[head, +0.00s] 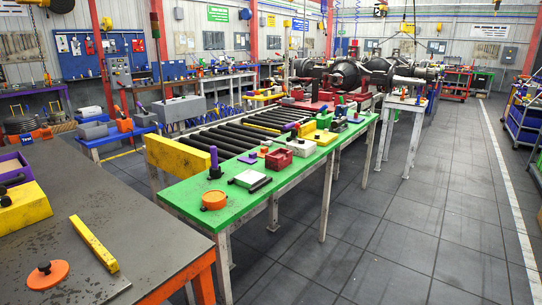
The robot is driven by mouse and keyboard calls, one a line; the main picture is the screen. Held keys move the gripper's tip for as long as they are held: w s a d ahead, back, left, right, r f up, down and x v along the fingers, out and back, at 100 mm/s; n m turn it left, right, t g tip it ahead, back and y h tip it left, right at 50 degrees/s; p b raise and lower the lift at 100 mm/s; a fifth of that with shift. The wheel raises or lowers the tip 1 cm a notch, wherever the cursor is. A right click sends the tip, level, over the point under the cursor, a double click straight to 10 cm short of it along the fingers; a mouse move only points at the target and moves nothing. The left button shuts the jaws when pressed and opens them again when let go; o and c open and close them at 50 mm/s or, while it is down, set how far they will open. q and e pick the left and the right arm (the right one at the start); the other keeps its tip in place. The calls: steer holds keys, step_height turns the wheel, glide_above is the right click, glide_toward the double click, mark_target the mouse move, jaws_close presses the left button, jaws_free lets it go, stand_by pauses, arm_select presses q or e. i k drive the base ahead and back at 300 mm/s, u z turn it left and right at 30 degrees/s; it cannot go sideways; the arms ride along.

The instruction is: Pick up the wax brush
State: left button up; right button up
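I cannot pick out the wax brush for certain; several small items are too small to tell. On the green bench (184,194) a purple upright piece with a dark base (214,163) stands near the left end. An orange round tin (213,201) lies in front of it. A white block (249,178) with a dark bar beside it lies to the right. On the grey table (140,203) at the left lie a yellow bar (94,243) and an orange disc with a dark knob (47,274). Neither of my grippers is in view.
A red box (279,159) and a yellow box (320,138) stand farther along the green bench. A yellow box (25,210) and a purple bin (14,167) stand on the grey table. A roller conveyor (225,138) runs behind the bench. The tiled floor (420,220) at right is clear.

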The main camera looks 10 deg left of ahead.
mark_target(215, 158)
steer(key=z, duration=0.6)
steer(key=i, duration=2.25)
steer(key=u, duration=0.7)
steer(key=i, duration=0.75)
steer(key=u, duration=0.85)
